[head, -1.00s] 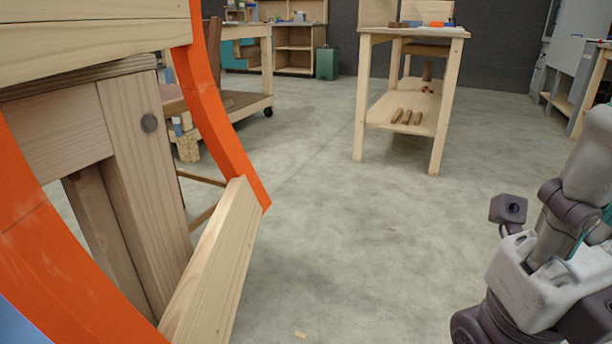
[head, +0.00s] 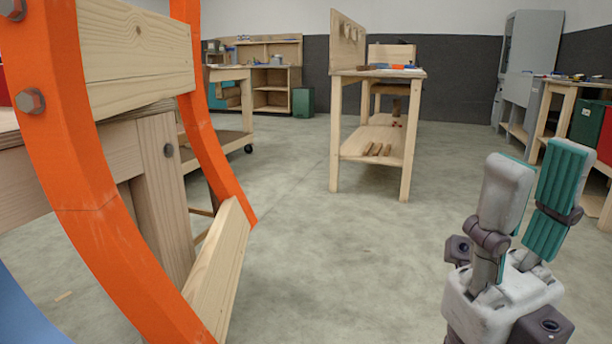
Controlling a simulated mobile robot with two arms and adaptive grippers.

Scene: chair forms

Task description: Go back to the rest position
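My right gripper (head: 538,155) stands at the lower right of the head view with its two fingers pointing up. The fingers are apart, with teal pads and nothing between them. It is over the bare floor, clear of other things. My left gripper is not in view. The orange curved chair form (head: 92,205) fills the left side, with bolts in its near strip. Wooden boards (head: 140,45) span between its orange strips, and a lower wooden slat (head: 222,262) joins them near the bottom.
A wooden workbench (head: 347,78) with a shelf holding brown blocks stands ahead. A wheeled wooden cart (head: 232,140) and shelves (head: 270,70) are behind at left. A grey cabinet (head: 530,55) and another bench (head: 545,125) stand at right. The concrete floor (head: 335,260) between is clear.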

